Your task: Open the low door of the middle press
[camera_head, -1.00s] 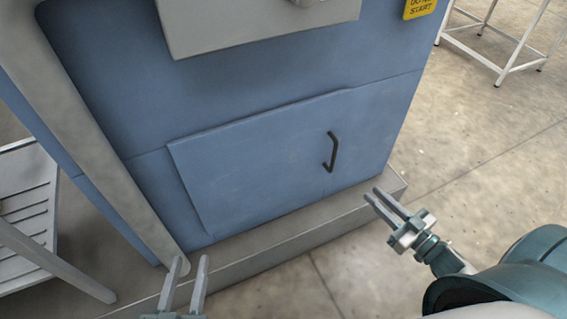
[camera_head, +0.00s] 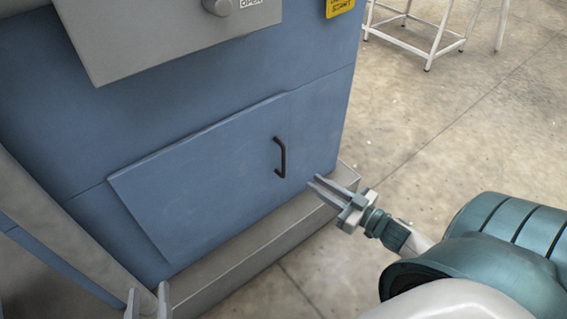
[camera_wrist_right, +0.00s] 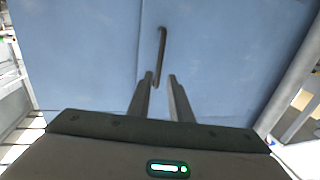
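The low door (camera_head: 200,180) is a blue panel on the front of the blue press (camera_head: 320,95), and it looks closed. Its dark bar handle (camera_head: 281,157) is near the door's right edge. My right gripper (camera_head: 317,184) is open and empty, just right of and a little below the handle in the head view. In the right wrist view the handle (camera_wrist_right: 161,58) stands ahead of the open fingers (camera_wrist_right: 160,78), its lower end close to the fingertips; contact cannot be told. My left gripper (camera_head: 147,292) is at the bottom left, fingers apart, partly cut off by the frame.
A grey plinth (camera_head: 262,245) runs under the press. A grey box with a knob (camera_head: 217,6) juts out above the door. A white frame table (camera_head: 415,40) stands at the back right. The floor (camera_head: 430,140) to the right is clear.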

